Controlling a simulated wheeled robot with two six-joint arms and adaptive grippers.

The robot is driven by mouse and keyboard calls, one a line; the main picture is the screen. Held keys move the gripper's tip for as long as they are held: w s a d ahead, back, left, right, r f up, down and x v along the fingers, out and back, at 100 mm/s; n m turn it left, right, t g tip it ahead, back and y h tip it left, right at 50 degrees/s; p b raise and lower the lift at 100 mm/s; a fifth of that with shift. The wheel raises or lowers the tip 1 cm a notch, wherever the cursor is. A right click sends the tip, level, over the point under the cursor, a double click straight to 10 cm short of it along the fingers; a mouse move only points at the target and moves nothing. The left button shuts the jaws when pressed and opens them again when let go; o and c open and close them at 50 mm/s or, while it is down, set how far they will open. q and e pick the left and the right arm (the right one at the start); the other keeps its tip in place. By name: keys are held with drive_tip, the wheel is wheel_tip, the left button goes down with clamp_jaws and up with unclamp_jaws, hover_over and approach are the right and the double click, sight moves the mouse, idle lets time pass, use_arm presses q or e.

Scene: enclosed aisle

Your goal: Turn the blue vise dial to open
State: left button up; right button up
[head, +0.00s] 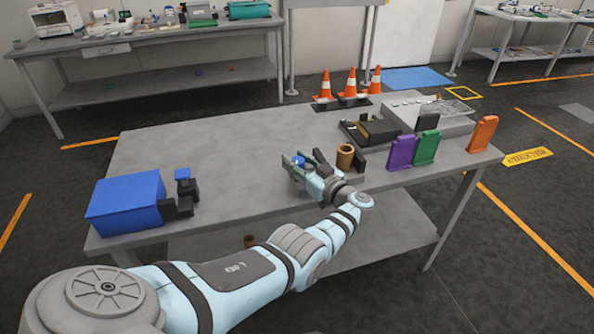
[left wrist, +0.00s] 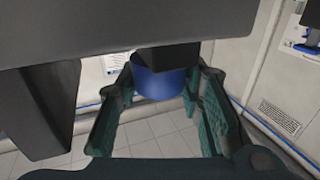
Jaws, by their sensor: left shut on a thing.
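My left gripper (head: 297,162) reaches over the middle of the grey table and is shut on a small blue dial (head: 298,159). In the left wrist view the blue dial (left wrist: 158,83) is a short round cylinder between the two green-padded fingers (left wrist: 158,100). A dark block (left wrist: 168,56) adjoins the dial, and a large dark grey body fills the upper left of that view. In the head view the gripper and wrist hide most of the vise around the dial. I cannot tell how far its jaws are apart. My right gripper is not in view.
A brown cylinder (head: 345,157) stands close beyond my wrist. Purple (head: 401,152), green (head: 426,148) and orange (head: 482,134) upright pieces stand to the right. A blue box (head: 125,199) and black blocks (head: 176,208) sit at the left. Table space between is clear.

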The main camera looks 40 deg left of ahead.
sight(298, 160)
use_arm(q)
drive_tip(key=shift+f, duration=0.1)
idle(0.4)
drive_tip(key=o, duration=1.2)
drive_tip(key=shift+d, duration=0.1)
wheel_tip(298, 160, up, 10)
drive_tip(key=shift+r, duration=0.1)
